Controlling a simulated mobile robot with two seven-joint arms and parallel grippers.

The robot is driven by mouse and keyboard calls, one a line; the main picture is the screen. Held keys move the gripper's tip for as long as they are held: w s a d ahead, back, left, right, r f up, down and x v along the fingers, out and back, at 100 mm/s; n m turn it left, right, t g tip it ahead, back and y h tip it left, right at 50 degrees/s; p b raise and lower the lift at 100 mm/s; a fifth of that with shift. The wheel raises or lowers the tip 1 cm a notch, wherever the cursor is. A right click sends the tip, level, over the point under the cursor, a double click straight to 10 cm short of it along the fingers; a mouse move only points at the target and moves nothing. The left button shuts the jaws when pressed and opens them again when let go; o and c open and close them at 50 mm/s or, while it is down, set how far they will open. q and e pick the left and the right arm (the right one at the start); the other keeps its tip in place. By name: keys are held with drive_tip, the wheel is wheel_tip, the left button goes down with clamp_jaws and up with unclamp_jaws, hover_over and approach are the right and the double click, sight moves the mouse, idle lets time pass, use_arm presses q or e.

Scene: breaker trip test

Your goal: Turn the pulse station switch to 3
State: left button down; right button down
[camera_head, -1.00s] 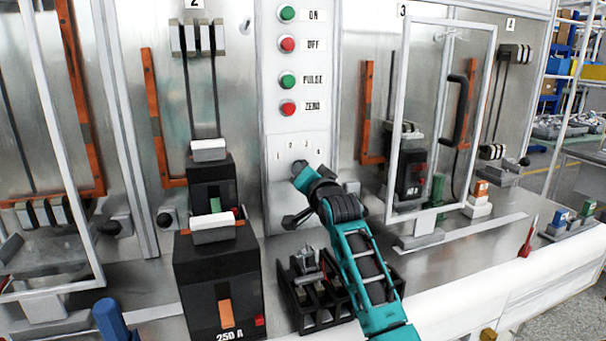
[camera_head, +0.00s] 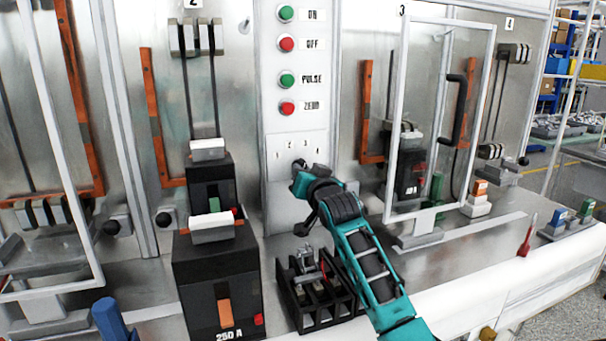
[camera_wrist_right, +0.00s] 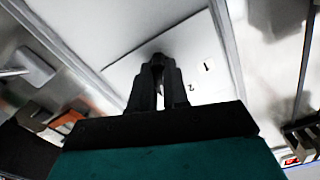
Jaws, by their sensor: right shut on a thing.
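The pulse station is a pale vertical panel (camera_head: 298,205) with green and red buttons. Its selector switch knob (camera_head: 299,163) sits under a label plate (camera_head: 299,146) marked 1 to 4 and is mostly hidden by my right gripper (camera_head: 302,172). In the right wrist view, my right gripper (camera_wrist_right: 157,82) has its dark fingers shut around the knob, against the white plate. The digits 1 and 2 show beside the fingers there. I cannot tell which number the knob points to. My left gripper is out of view.
A large black breaker (camera_head: 217,280) marked 250 A stands left of my right arm. A black rack (camera_head: 315,295) is beneath the panel, close to the arm. A clear-framed door (camera_head: 392,110) stands to the right. A red-handled tool (camera_head: 526,240) is at the right front.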

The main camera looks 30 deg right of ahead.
drive_tip(key=c, duration=1.1)
unclamp_jaws()
drive_tip(key=v, duration=1.3)
drive_tip(key=shift+f+b, duration=0.1)
drive_tip(key=shift+b, duration=0.25)
drive_tip(key=shift+d, duration=0.1)
